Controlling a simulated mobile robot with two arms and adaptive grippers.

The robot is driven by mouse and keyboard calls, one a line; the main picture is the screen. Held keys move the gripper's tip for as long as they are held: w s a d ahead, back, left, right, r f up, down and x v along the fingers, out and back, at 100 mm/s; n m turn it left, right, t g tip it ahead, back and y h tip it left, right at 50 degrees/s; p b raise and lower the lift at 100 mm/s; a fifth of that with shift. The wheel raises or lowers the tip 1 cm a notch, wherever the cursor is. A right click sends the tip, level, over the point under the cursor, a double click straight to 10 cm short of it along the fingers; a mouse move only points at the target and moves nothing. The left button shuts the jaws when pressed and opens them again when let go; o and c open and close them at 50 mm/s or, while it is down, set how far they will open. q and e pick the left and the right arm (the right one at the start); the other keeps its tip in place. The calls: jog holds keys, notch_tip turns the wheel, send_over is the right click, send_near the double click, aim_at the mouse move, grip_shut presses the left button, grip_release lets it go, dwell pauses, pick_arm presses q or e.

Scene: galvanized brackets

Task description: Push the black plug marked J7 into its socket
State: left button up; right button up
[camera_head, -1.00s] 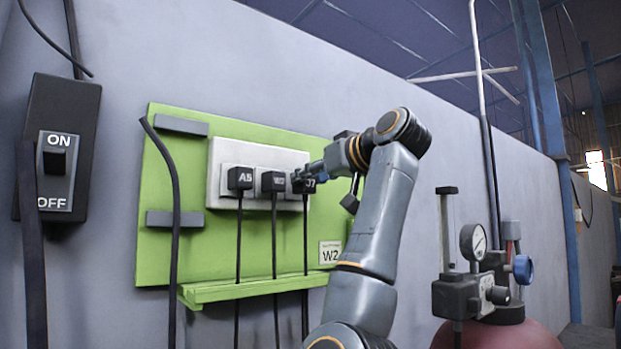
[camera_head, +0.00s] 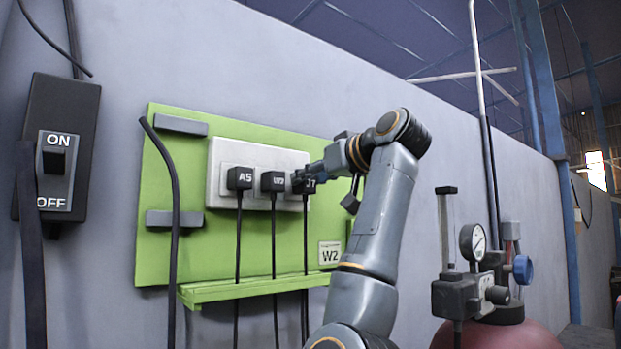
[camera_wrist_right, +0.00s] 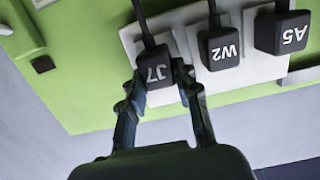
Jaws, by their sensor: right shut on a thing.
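The black plug marked J7 (camera_head: 309,186) is at the right end of the white socket strip (camera_head: 216,160), with its cord hanging down. In the right wrist view the J7 plug (camera_wrist_right: 157,77) sits between the fingers of my right gripper (camera_wrist_right: 160,92), which is shut on it. The plug is over its socket position; its prongs and any gap to the socket are hidden. In the head view my right gripper (camera_head: 308,178) reaches it from the right. My left gripper is not in view.
Plugs A5 (camera_head: 239,178) and W2 (camera_head: 272,181) stand close to the left of J7. A green ledge (camera_head: 250,288) lies below. A black ON/OFF switch (camera_head: 58,160) is at far left. A gauge assembly (camera_head: 474,242) stands at right.

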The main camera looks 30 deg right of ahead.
jog(key=shift+w, duration=0.4)
dwell(0.5)
jog(key=o, duration=1.1)
jog(key=shift+o, duration=0.2)
jog(key=shift+a, duration=0.1)
jog(key=s+r, duration=0.2)
jog(key=s, duration=0.9)
jog(key=shift+s+d, duration=0.4)
jog(key=shift+d+f, duration=0.1)
